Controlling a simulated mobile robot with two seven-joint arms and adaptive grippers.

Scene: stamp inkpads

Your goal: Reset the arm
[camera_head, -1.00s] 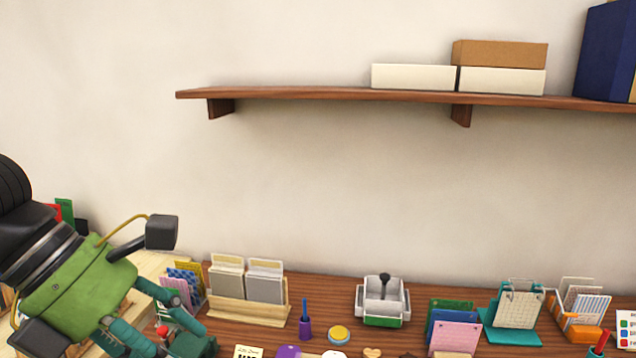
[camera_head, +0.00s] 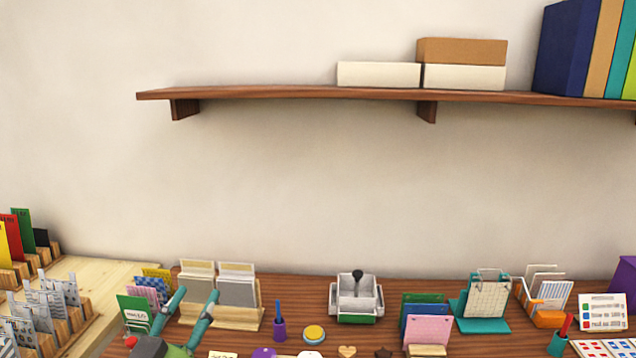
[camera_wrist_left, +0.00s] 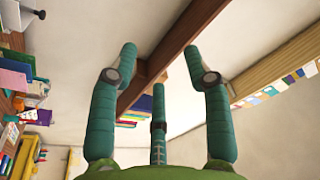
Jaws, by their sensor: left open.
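My left gripper (camera_head: 192,308) is at the lower left of the head view, with its teal fingers pointing up and spread apart. It is open and nothing shows between the fingers. The fingers stand in front of the wooden card holder with grey cards (camera_head: 238,290). In the left wrist view the open gripper (camera_wrist_left: 158,68) has its fingers spread, with the wall and shelf beyond them. My right gripper is not in view.
A brown desk (camera_head: 310,290) holds a white and green stamp box (camera_head: 357,300), a yellow round inkpad (camera_head: 314,334) and coloured folders (camera_head: 428,330). A wall shelf (camera_head: 300,93) carries boxes and books. The wall space between shelf and desk is clear.

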